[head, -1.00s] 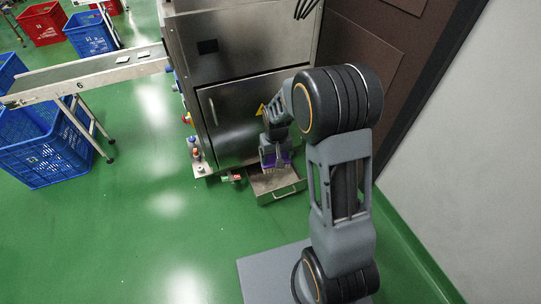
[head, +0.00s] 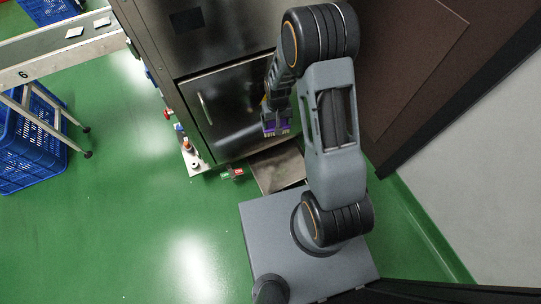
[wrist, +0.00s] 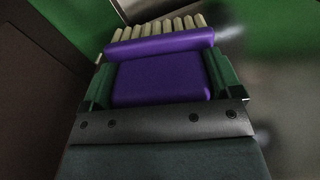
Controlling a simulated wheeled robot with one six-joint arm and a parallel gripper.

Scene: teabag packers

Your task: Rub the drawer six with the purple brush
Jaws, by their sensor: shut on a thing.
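The purple brush (head: 276,131) is held in my gripper (head: 274,121), bristles facing away from the gripper. In the wrist view the brush's purple block (wrist: 160,82) sits between the two green-sided fingers (wrist: 160,95), with pale bristles at its far edge. An open metal drawer (head: 272,170) stands out low from the steel machine, near the floor. The brush appears above and behind the drawer in the head view, apart from its visible floor. My arm and base hide the drawer's right and front parts. No number shows on the drawer.
The steel machine (head: 225,100) stands behind the drawer. A conveyor (head: 60,50) marked 6 is at the left, with a blue crate (head: 30,150) under it. A brown panel and white wall close the right side. Green floor (head: 140,230) is clear at the left.

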